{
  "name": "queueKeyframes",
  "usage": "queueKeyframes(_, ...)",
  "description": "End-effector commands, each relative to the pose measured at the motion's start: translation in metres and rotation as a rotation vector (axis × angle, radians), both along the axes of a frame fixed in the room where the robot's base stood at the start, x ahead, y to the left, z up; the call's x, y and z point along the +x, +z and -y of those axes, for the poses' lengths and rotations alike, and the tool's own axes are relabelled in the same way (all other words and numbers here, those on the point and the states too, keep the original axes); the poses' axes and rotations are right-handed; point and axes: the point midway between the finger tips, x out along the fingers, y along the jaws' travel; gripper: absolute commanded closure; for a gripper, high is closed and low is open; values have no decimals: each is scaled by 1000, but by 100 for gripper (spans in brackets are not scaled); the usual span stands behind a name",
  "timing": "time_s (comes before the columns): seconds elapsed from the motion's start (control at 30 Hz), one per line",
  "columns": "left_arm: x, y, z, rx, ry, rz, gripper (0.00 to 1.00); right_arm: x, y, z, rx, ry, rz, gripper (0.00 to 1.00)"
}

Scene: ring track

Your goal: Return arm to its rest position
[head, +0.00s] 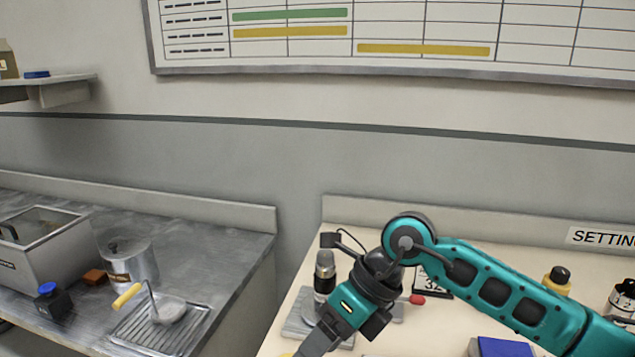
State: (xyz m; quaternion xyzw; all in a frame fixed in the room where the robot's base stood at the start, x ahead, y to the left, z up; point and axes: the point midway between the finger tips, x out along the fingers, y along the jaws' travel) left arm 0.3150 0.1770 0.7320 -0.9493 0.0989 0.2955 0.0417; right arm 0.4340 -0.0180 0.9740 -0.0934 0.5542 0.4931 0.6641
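One teal arm of mine comes in from the right and bends down at a dark round joint over the cream table. Its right gripper (318,342) points down and left at the bottom edge of the head view. The fingertips run out of the picture, so I cannot see whether it is open or shut, or holds anything. My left gripper is not in view.
A microscope-like device (324,274) stands close behind my gripper. A blue box (503,347), a yellow bottle (557,280) and a small card marked 32 (433,283) are on the cream table (300,310). A gap separates both tables.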

Motion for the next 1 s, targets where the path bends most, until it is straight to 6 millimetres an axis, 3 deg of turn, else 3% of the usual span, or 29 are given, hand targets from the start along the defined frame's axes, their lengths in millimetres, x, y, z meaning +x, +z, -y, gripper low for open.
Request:
queueKeyframes(0.03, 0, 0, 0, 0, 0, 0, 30, -16, 7, -27, 155, -1, -40, 30)
queueKeyframes(0.1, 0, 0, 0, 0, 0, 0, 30, -31, 27, -57, 372, -25, -95, 30)
queueKeyframes(0.2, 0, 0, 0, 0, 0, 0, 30, -44, 64, -85, 671, -101, -183, 30)
queueKeyframes(0.27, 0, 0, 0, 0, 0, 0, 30, -47, 89, -92, 844, -168, -240, 30)
queueKeyframes(0.4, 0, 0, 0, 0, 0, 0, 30, -35, 139, -84, 1211, -385, -388, 30)
queueKeyframes(0.57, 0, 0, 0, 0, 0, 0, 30, -1, 164, -38, 1554, -735, -571, 30)
queueKeyframes(0.67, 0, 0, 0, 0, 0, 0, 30, 21, 155, 2, 1715, -1002, -689, 30)
queueKeyframes(0.77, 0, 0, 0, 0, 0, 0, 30, 36, 128, 46, 1823, -1302, -807, 30)
queueKeyframes(0.87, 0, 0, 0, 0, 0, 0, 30, 40, 85, 88, 1871, -1629, -921, 30)
queueKeyframes(1.0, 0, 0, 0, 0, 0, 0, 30, 19, 10, 137, 1815, -2124, -1073, 30)
